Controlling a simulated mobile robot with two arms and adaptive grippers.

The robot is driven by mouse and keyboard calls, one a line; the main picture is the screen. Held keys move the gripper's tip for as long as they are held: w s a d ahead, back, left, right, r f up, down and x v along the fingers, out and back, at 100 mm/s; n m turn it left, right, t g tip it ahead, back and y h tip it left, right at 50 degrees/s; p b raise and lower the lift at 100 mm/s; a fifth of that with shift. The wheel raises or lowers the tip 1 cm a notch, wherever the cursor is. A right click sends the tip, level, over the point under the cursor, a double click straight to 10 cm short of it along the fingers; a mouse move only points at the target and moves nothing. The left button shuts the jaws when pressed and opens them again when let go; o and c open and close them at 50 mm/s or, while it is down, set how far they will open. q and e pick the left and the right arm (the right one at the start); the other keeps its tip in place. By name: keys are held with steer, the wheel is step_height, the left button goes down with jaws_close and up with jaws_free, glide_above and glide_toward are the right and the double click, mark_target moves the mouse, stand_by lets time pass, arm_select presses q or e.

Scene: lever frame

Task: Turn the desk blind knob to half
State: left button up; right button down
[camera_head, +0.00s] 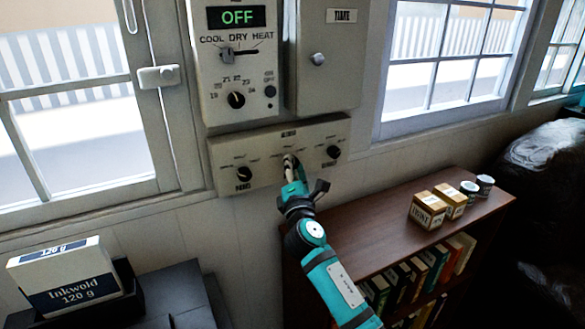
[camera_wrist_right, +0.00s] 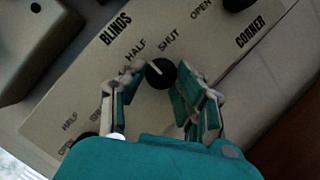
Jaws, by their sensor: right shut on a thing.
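A pale blinds panel (camera_head: 225,160) with a row of dark knobs is on the wall; it also fills much of the right wrist view (camera_wrist_right: 205,75). My right gripper (camera_head: 292,168) is at its middle, hiding most of the middle knob. In the right wrist view the gripper's fingers (camera_wrist_right: 158,95) are shut on this black middle knob (camera_wrist_right: 161,75), one on each side. Its white mark leans up and left, roughly towards HALF. The name under this knob is hidden by the gripper. My left gripper is not in view.
A left knob (camera_head: 244,174) and a right knob (camera_head: 333,152), marked CORNER in the wrist view, flank the middle one. A climate control box (camera_head: 215,85) and a grey box (camera_head: 335,90) are above. A bookshelf (camera_head: 365,225) with boxes stands below right.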

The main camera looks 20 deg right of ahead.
steer(key=c, duration=0.9)
jaws_free()
steer(key=shift+c, duration=0.2)
steer(key=shift+s, duration=0.1)
steer(key=v, duration=1.2)
